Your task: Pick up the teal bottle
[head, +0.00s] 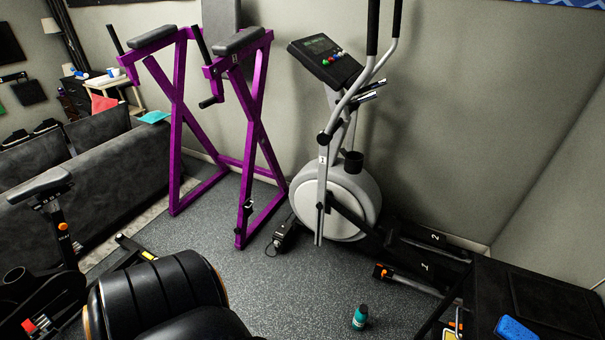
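A small teal bottle (360,318) with a dark cap stands upright on the grey speckled floor, near the bottom edge of the head view and right of centre. Nothing touches it. Neither of my grippers shows in the head view, so I cannot tell their state.
An elliptical trainer (338,200) stands behind the bottle, and a purple dip frame (255,130) stands left of it. A black box-like surface (545,300) with a blue item (516,327) is at the lower right. A grey sofa (95,165) is at the left. Floor around the bottle is clear.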

